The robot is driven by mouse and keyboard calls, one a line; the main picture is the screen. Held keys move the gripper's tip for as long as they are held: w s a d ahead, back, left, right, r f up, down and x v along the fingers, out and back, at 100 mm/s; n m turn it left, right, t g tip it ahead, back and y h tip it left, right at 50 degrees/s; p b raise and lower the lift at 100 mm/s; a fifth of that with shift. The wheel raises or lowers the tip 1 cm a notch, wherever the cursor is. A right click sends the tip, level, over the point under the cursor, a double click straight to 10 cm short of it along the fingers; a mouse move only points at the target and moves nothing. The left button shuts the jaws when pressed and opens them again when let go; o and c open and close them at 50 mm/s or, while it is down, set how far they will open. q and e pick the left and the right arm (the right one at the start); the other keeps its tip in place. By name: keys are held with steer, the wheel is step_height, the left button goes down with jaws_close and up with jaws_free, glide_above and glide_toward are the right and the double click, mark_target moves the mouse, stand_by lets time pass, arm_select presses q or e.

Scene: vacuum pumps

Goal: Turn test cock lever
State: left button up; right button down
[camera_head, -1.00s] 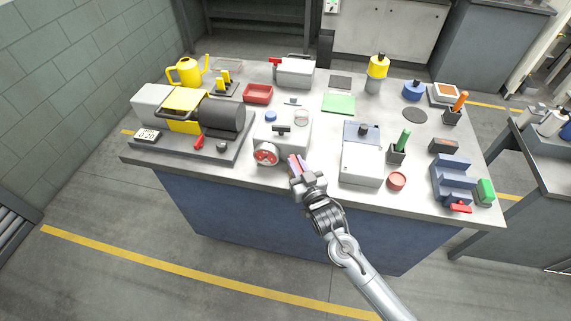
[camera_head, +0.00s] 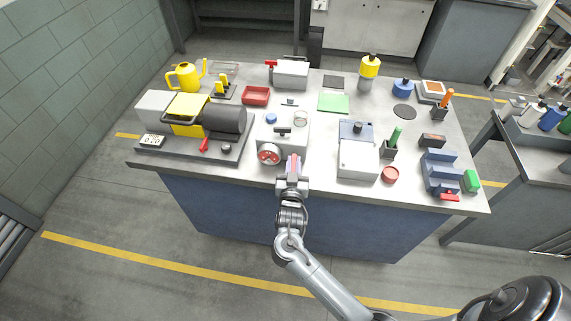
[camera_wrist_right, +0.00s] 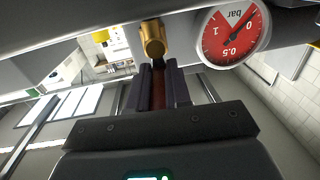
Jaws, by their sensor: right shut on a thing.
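The test cock shows in the right wrist view as a brass fitting (camera_wrist_right: 153,40) on the underside of a grey housing. Its red lever (camera_wrist_right: 172,96) runs from below the fitting between my fingers. My right gripper (camera_wrist_right: 158,82) is shut on this lever, directly below the brass fitting. In the head view, my right gripper (camera_head: 293,163) is at the table's front edge, in front of the light grey pump unit (camera_head: 285,133). The gripper mostly hides the lever there. A round red gauge (camera_head: 269,154) sits left of the gripper; its dial (camera_wrist_right: 233,32) is marked bar. My left gripper is out of view.
A motor-pump set (camera_head: 205,118) with a red lever stands to the left.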

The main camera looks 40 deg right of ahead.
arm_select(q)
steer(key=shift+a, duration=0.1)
arm_select(e)
steer(key=c, duration=1.1)
jaws_free()
steer(key=shift+o, duration=0.2)
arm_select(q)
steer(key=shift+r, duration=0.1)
